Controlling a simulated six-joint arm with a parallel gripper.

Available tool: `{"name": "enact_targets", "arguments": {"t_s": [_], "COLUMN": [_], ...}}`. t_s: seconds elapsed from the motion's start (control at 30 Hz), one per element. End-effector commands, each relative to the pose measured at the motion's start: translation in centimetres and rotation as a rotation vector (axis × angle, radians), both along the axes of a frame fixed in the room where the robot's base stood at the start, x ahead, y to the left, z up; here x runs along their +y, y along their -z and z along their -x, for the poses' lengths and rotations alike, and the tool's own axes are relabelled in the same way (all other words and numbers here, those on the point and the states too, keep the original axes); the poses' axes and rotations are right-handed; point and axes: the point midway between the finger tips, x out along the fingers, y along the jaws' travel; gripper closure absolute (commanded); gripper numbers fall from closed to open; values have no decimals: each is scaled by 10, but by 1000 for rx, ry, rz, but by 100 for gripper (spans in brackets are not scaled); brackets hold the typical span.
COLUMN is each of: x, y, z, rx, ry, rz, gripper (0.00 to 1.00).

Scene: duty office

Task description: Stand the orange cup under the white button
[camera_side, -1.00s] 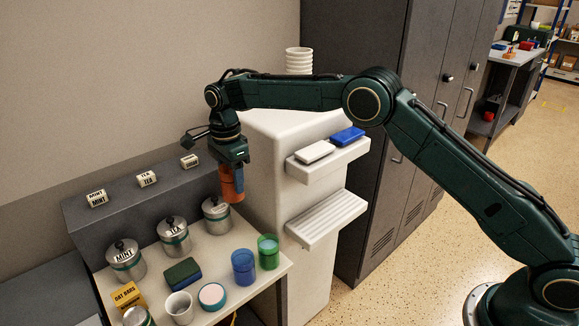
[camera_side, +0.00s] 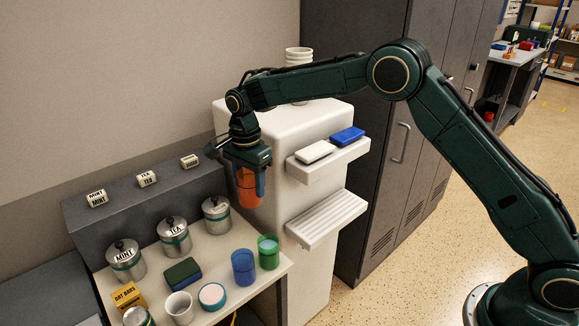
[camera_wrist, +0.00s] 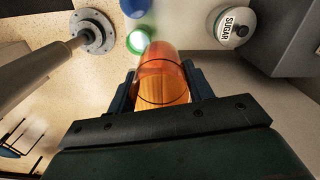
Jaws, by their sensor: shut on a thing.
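The orange cup (camera_side: 249,190) is held upright in my gripper (camera_side: 249,180), in the air above the right end of the shelf with the jars. In the wrist view the orange cup (camera_wrist: 163,80) sits between the two fingers of my gripper (camera_wrist: 162,88). The white button (camera_side: 314,152) is on the upper ledge of the white dispenser (camera_side: 260,130), to the right of the cup. The slatted tray (camera_side: 326,222) juts out below that ledge and looks empty. The cup is left of the tray and apart from it.
A blue button (camera_side: 347,136) is beside the white one. A blue cup (camera_side: 243,266) and a green cup (camera_side: 268,254) stand on the shelf (camera_side: 230,296) below my gripper. A sugar jar (camera_side: 216,215) stands to their left. Stacked white cups (camera_side: 299,55) top the dispenser.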

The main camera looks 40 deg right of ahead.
Motion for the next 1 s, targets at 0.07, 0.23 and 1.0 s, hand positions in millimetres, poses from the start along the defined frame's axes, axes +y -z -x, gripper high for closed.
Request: {"name": "enact_targets", "arguments": {"t_s": [0.07, 0.23, 1.0], "x": [-6, -18, -84], "y": [1, 4, 37], "z": [10, 32, 132], "rx": [1, 1, 1], "ry": [-48, -154, -777], "rz": [0, 0, -1], "gripper": [71, 71, 71]}}
